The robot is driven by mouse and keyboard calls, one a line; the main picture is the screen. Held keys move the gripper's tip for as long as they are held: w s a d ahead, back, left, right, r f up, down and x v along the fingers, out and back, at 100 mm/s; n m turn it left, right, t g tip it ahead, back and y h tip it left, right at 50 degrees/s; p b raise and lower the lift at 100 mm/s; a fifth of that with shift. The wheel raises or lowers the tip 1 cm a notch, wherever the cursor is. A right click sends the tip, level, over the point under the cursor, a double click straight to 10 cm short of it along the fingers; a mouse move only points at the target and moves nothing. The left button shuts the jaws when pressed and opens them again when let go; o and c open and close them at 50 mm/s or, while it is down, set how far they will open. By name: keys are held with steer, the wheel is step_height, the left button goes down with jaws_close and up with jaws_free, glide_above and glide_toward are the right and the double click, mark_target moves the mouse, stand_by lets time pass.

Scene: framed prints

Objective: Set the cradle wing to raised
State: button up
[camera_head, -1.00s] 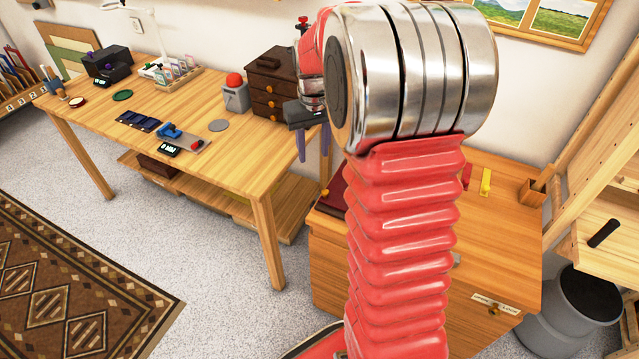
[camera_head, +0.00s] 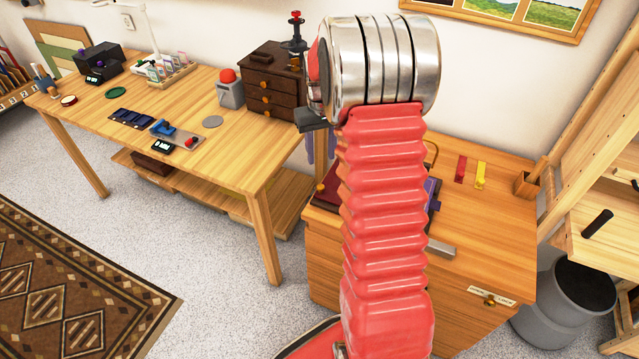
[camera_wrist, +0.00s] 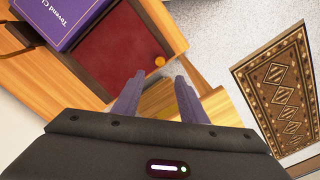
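The cradle on the low wooden cabinet has a dark red panel (camera_wrist: 118,50), which also shows in the camera_head view (camera_head: 329,186), partly behind my arm. An orange knob (camera_wrist: 159,61) sits at the panel's outer edge. The panel looks flat, but its exact tilt is hard to tell. A purple book (camera_wrist: 72,22) lies beside the panel, cut off by the picture edge. My gripper (camera_wrist: 158,97) points down toward the knob's side, with its two purple fingers apart and nothing between them. In the camera_head view the gripper (camera_head: 319,148) is partly hidden by my arm.
A long workbench (camera_head: 190,90) stands left, with a dark drawer chest (camera_head: 268,85) and a grey box with a red button (camera_head: 230,88) near my gripper. Red (camera_head: 461,168) and yellow (camera_head: 481,174) pieces lie on the cabinet top. A grey bin (camera_head: 560,310) stands right.

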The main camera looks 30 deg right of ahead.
mark_target(321, 187)
step_height(321, 187, down, 13)
steer(key=shift+r, duration=0.15)
stand_by(0.4)
jaws_close()
stand_by(0.4)
